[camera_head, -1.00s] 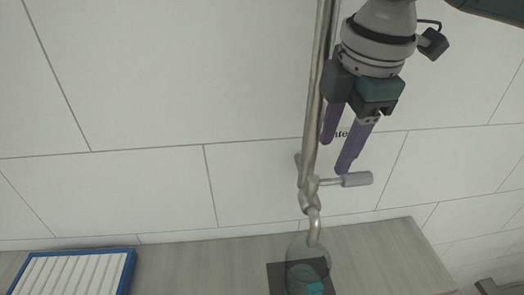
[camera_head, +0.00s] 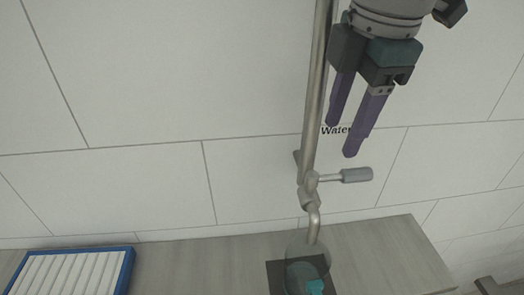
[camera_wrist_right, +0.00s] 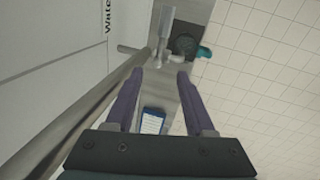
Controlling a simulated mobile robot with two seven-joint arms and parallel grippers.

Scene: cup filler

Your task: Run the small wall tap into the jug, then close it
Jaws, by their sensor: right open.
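The small wall tap (camera_head: 311,190) hangs on a metal pipe in front of the white wall. Its grey lever handle (camera_head: 356,175) points right; the handle also shows in the right wrist view (camera_wrist_right: 167,20). The clear jug (camera_head: 308,262), with a teal part, stands under the spout on a dark square mat (camera_head: 276,275). In the right wrist view the jug's teal part (camera_wrist_right: 203,52) is beyond the fingers. My right gripper (camera_head: 341,140) is open and empty, above the handle and apart from it. Whether water runs or stands in the jug I cannot tell. My left gripper is not in view.
The vertical pipe (camera_head: 318,85) runs close to the left of my right gripper. A blue-rimmed white ribbed tray (camera_head: 128,270) lies at the left of the counter (camera_head: 200,262). The counter between tray and mat is clear. The wall bears the word "Water" (camera_head: 336,130).

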